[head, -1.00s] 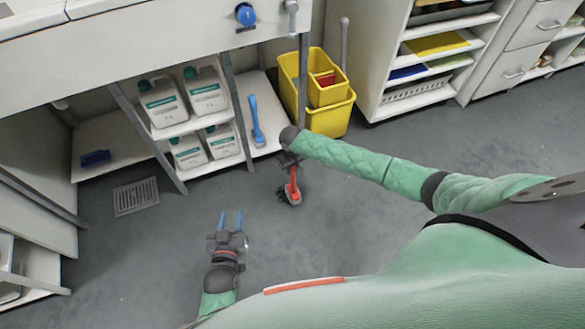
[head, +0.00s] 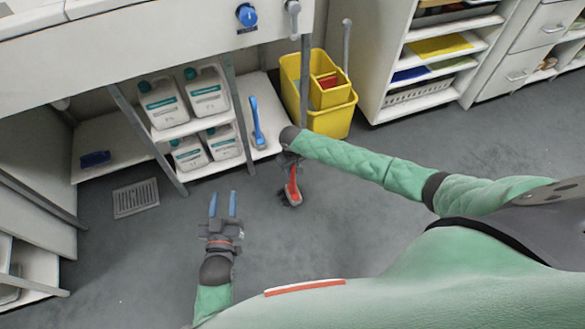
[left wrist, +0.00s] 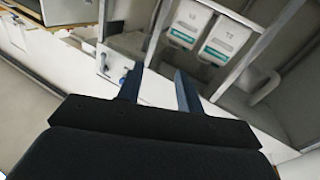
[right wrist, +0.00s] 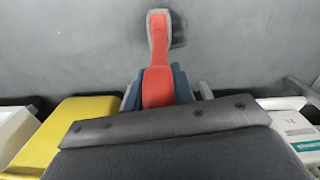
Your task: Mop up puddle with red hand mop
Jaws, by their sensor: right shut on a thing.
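The red hand mop (head: 294,187) is in my right gripper (head: 291,164), its head low over the grey floor in front of the shelf unit. In the right wrist view the red mop (right wrist: 158,60) stretches away from between the blue fingers, which are shut on its handle. Whether its head touches the floor I cannot tell. My left gripper (head: 222,203) is open and empty above the floor, left of the mop. The left wrist view shows its two blue fingers apart with nothing between them. I cannot make out a puddle clearly in any view.
A shelf unit holds white jugs (head: 163,103) and a blue brush (head: 257,122). A yellow bucket (head: 330,122) stands beyond the mop. A dark blue brush (head: 95,159) lies on the lower shelf, left. A floor drain (head: 136,198) is left of my left gripper. The floor between is clear.

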